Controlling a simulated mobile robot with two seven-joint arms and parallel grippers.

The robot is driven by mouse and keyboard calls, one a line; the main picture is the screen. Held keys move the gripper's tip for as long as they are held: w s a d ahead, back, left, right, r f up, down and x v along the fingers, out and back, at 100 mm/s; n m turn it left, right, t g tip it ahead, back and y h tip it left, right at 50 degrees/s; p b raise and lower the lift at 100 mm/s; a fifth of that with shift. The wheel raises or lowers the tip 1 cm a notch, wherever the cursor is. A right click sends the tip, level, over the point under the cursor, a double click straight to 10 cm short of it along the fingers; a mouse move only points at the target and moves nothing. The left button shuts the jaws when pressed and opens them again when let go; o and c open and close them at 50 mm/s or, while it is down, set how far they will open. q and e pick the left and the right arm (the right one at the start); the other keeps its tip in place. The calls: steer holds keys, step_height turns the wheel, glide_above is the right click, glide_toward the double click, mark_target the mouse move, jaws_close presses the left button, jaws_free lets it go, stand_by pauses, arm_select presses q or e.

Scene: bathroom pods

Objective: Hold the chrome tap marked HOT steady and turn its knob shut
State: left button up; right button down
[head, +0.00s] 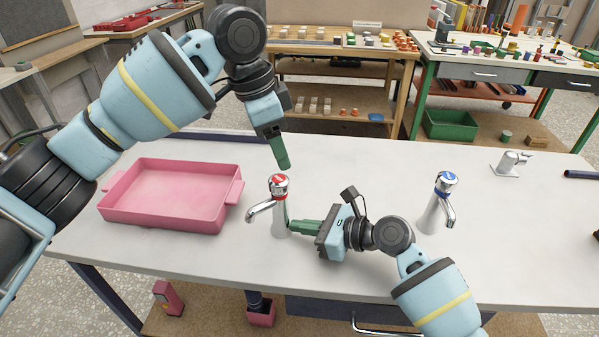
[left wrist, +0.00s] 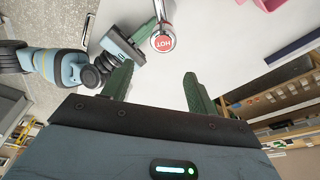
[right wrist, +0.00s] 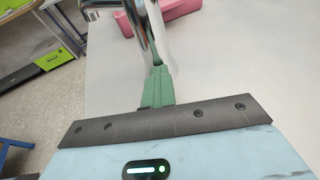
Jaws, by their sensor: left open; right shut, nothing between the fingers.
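The chrome tap (head: 277,216) with a red-marked knob (head: 279,182) stands upright on the pale counter, its spout toward the left. In the left wrist view its red disc (left wrist: 164,42) reads HOT. My left gripper (head: 281,163) is open just above the knob, pointing down, with nothing between its fingers (left wrist: 158,82). My right gripper (head: 291,226) comes in low from the right. Its fingers (right wrist: 157,88) are shut together, empty, with tips at the tap's column (right wrist: 147,30). I cannot tell whether they touch it.
A pink tray (head: 112,205) sits left of the tap. A second chrome tap with a blue-marked knob (head: 447,178) stands to the right, beyond my right wrist. A small chrome fitting (head: 512,160) is further right. The counter (head: 350,173) behind the HOT tap is clear.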

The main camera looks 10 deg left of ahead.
mark_target(277, 178)
arm_select(q)
steer(key=shift+s+a+f+x, duration=0.15)
steer(key=shift+a+x, duration=0.2)
steer(key=shift+x, duration=1.1)
steer(key=shift+s+a+x, duration=0.1)
steer(key=shift+a+x, duration=0.2)
steer(key=shift+x, duration=1.15)
steer(key=shift+s+a+f+x, duration=0.15)
steer(key=shift+a+x, duration=0.2)
steer(key=shift+x, duration=1.1)
steer(key=c, duration=0.8)
steer(key=m+g, duration=0.1)
steer(key=m, duration=0.4)
steer(key=shift+m, duration=0.3)
steer(key=m, duration=0.3)
steer(key=m+g, duration=0.1)
steer(key=m, duration=0.1)
steer(key=shift+m+g, duration=0.3)
steer(key=shift+m, duration=0.1)
steer(key=o, duration=0.8)
